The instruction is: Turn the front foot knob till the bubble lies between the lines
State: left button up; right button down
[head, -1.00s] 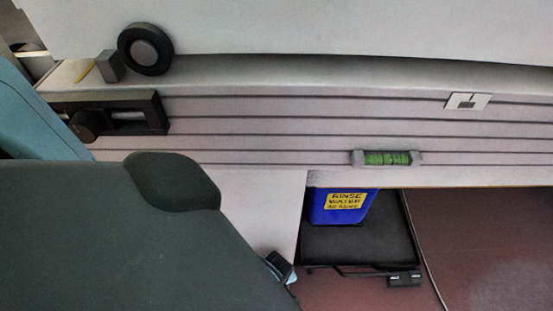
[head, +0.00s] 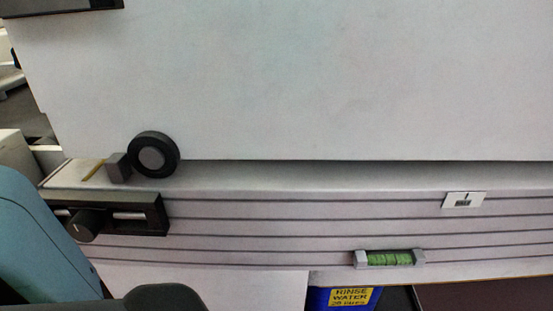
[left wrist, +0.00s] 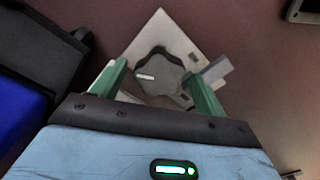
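The spirit level (head: 390,258) is a green vial in a grey holder on the machine's ribbed front in the head view. Dark lines cross the vial, but I cannot make out where the bubble lies. In the left wrist view, a dark grey lobed foot knob (left wrist: 160,72) with a white mark sits over a pale square plate (left wrist: 160,24). My left gripper (left wrist: 157,75) has its green fingers apart, one on each side of the knob. I cannot tell whether they touch it. My right gripper is in neither view.
A black panel with a dial (head: 83,222) is at the machine's left, below a black wheel (head: 152,155). A small white plate (head: 463,200) is above the vial. A blue rinse water container (head: 318,298) stands below. Dark red floor (left wrist: 240,30) surrounds the foot.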

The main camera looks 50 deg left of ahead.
pick_arm(q)
notch_tip(320, 180, up, 6)
jog(key=p, duration=0.4)
jog(key=shift+w+r, duration=0.1)
jog(key=shift+r, duration=0.15)
jog(key=shift+r+p, duration=0.4)
jog(key=shift+r, duration=0.25)
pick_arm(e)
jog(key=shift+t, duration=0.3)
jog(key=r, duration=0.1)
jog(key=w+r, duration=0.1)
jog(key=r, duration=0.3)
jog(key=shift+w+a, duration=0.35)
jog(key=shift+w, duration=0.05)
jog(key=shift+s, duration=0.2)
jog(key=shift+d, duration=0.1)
